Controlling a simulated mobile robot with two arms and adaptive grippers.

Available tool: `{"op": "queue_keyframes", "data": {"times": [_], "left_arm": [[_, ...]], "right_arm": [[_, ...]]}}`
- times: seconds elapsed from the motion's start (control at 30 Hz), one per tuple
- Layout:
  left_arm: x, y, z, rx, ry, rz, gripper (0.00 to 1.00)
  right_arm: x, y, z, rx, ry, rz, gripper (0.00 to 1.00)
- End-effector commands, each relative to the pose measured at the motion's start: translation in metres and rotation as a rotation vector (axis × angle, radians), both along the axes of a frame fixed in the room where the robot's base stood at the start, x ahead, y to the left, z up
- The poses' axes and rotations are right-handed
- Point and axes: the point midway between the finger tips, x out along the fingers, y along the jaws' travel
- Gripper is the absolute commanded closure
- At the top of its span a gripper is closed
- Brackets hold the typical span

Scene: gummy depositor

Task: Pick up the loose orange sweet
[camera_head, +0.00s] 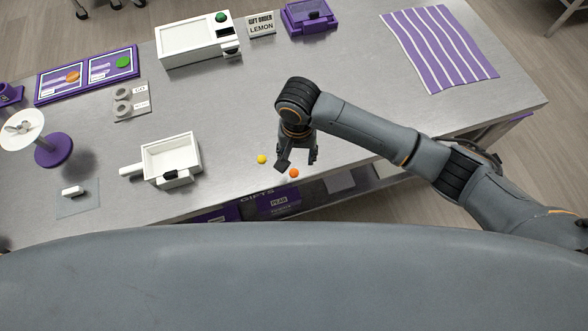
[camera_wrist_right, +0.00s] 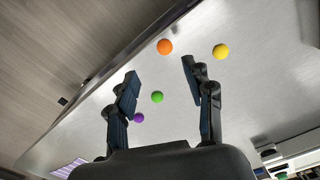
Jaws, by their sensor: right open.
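The loose orange sweet (camera_head: 294,173) is a small ball on the grey table near its front edge. In the right wrist view the orange sweet (camera_wrist_right: 165,46) lies beyond the fingertips, roughly in line with the gap between them. My right gripper (camera_head: 298,162) points down close behind the sweet in the head view. In the wrist view the right gripper (camera_wrist_right: 160,70) has its fingers apart, with nothing held. A green sweet (camera_wrist_right: 157,97) shows between the fingers, and a purple sweet (camera_wrist_right: 139,117) lies nearer the palm. My left gripper is out of view.
A yellow sweet (camera_head: 262,159) lies left of the orange one. A white tray with a handle (camera_head: 158,147) stands further left. A white machine (camera_head: 196,44) and a lemon order sign (camera_head: 262,25) are at the back. A striped purple cloth (camera_head: 440,47) lies at right.

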Motion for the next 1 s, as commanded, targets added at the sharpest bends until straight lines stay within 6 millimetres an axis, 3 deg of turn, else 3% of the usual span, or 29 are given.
{"op": "queue_keyframes", "data": {"times": [0.13,0.37,0.6,0.93,1.0], "left_arm": [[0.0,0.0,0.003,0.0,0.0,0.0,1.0],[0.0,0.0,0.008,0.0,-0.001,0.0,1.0],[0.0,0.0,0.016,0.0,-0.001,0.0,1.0],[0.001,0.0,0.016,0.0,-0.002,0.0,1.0],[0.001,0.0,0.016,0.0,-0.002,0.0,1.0]], "right_arm": [[0.0,0.0,-0.021,0.0,0.001,0.001,0.48],[0.0,0.003,-0.036,0.0,0.001,0.002,0.48],[0.001,0.007,-0.071,0.0,0.0,0.001,0.48],[0.001,0.007,-0.081,0.002,-0.001,0.003,0.48],[0.001,0.007,-0.08,0.002,-0.001,0.002,0.6]]}}
